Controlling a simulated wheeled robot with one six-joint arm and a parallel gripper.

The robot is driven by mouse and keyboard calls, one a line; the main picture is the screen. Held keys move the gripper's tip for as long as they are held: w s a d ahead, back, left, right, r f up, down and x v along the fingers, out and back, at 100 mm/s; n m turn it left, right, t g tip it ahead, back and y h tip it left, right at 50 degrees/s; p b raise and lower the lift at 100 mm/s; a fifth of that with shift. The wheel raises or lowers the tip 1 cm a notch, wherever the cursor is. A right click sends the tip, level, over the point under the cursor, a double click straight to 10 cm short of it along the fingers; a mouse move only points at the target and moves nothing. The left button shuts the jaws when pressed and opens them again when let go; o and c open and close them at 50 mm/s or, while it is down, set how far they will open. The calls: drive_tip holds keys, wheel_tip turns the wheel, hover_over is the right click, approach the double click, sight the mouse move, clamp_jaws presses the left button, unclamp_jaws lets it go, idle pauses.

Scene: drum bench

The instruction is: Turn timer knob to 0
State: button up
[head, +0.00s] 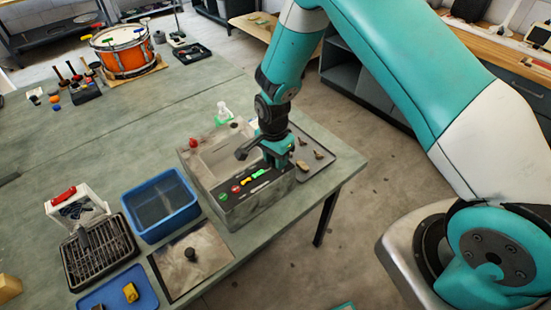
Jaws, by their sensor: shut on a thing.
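A grey box-shaped machine (217,160) with an open basin stands near the table's right end. Its dark sloping front panel carries a green button (223,196), a red button (236,189), and yellow and green switches (252,177). My gripper (282,163) points down at the right end of this panel. It is shut on what appears to be the timer knob. The knob itself is hidden behind the teal gripper body, so its pointer and the 0 mark cannot be read.
A blue bin (160,226), a plate with a dark knob (178,275) and a black rack (70,265) stand left of the machine. A grey tray (342,161) with small parts lies right. An orange drum (123,72) sits at the back. The middle left tabletop is clear.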

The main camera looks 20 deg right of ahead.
drive_tip(key=n+b, duration=0.2)
drive_tip(key=n, duration=0.1)
drive_tip(key=shift+f, duration=0.1)
drive_tip(key=n+b, duration=0.1)
drive_tip(key=n, duration=0.2)
drive_tip(key=shift+n+b, duration=0.3)
drive_tip(key=shift+n, duration=0.1)
drive_tip(key=n+b, duration=0.1)
drive_tip(key=n, duration=0.2)
drive_tip(key=shift+n+t, duration=0.3)
drive_tip(key=shift+n, duration=0.1)
drive_tip(key=n+b, duration=0.1)
drive_tip(key=n, duration=0.2)
drive_tip(key=shift+n, duration=0.3)
drive_tip(key=n+b, duration=0.1)
drive_tip(key=n, duration=0.3)
drive_tip(key=shift+s+d, duration=0.1)
drive_tip(key=shift+n+b, duration=0.65)
drive_tip(key=shift+n, duration=1.75)
drive_tip(key=o, duration=0.9)
